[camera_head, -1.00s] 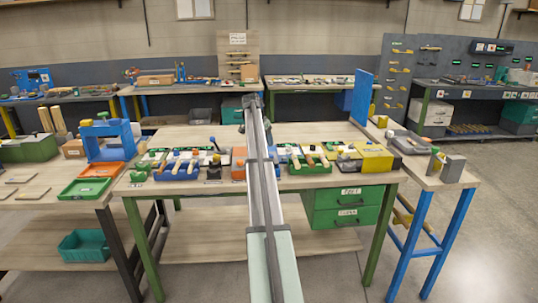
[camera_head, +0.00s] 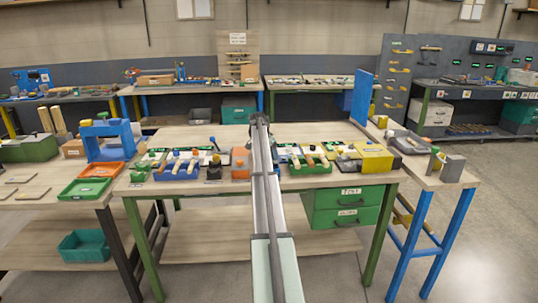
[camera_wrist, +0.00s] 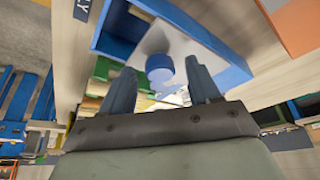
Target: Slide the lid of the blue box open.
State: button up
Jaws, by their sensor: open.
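In the wrist view the blue box (camera_wrist: 217,38) lies at a slant across the upper middle. Its pale grey lid (camera_wrist: 168,38) carries a round blue knob (camera_wrist: 159,68). My gripper (camera_wrist: 162,74) is open, with one finger to the left of the knob and one to the right. The knob shows between the fingertips, with a gap on each side. How far the fingertips reach down beside the knob I cannot tell.
An orange block (camera_wrist: 293,22) stands close to the box in the wrist view. In the head view a blue tray with wooden handles (camera_head: 193,173) and a yellow box (camera_head: 373,158) stand on the workbench (camera_head: 215,133). The bench's back part is mostly clear.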

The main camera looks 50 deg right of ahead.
grip_shut()
dwell(0.4)
jog(key=w+d, duration=0.6)
jog(key=shift+w+d, duration=0.25)
jog(key=shift+a, duration=0.1)
grip_release()
jog(key=shift+s, duration=0.1)
jog(key=shift+r, duration=0.1)
jog(key=v, duration=1.3)
jog(key=shift+a+r, duration=0.2)
jog(key=shift+r, duration=0.05)
